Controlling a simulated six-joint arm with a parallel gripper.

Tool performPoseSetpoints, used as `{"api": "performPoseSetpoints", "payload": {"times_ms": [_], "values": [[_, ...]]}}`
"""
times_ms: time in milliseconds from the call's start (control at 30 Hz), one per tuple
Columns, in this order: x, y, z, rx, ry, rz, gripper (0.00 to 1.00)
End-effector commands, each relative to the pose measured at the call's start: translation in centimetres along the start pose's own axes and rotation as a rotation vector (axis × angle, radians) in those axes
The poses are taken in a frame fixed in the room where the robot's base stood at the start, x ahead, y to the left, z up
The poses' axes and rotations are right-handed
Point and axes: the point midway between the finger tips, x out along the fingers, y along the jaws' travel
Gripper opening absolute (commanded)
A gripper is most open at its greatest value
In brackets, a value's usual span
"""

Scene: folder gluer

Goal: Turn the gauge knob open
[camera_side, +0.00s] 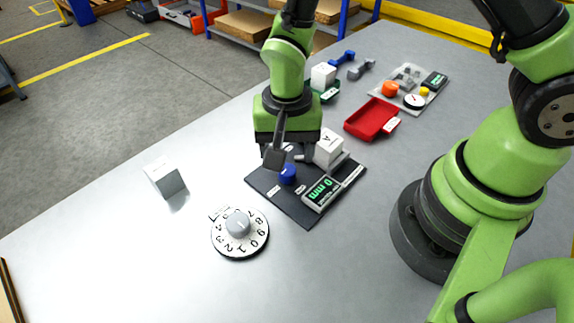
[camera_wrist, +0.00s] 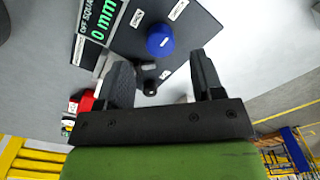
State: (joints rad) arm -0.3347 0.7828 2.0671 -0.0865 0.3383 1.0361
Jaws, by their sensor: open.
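The blue gauge knob (camera_side: 288,174) stands on a dark gauge plate (camera_side: 268,186) in the side view. It also shows in the wrist view (camera_wrist: 160,40), just beyond the fingertips and roughly between them. A display (camera_side: 321,193) on the plate reads 0 mm in green. A white block marked A (camera_side: 328,148) sits at the plate's back right. My gripper (camera_side: 287,158) is over the plate, close to the knob, with its fingers apart and nothing between them. In the wrist view my gripper (camera_wrist: 161,62) is also open. The small labels on the plate are too small to read.
A numbered dial (camera_side: 240,233) with a grey knob lies in front. A pale block (camera_side: 165,178) stands at the left. A red tray (camera_side: 372,118) and a light board (camera_side: 410,88) with several parts lie behind right. The table's left side is mostly clear.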

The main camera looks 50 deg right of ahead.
Motion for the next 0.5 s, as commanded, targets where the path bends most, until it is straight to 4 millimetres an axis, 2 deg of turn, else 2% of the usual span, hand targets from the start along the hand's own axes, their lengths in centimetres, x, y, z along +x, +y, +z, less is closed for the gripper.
{"api": "performPoseSetpoints", "payload": {"times_ms": [100, 200, 333, 500], "values": [[2.1, 0.1, 0.0, 0.0, -0.002, 0.004, 0.61], [3.4, 0.0, 0.0, 0.0, -0.001, 0.002, 0.61], [4.4, 0.0, 0.0, 0.002, -0.001, 0.001, 0.61], [4.8, 0.0, 0.0, 0.001, 0.0, -0.001, 0.61]]}}
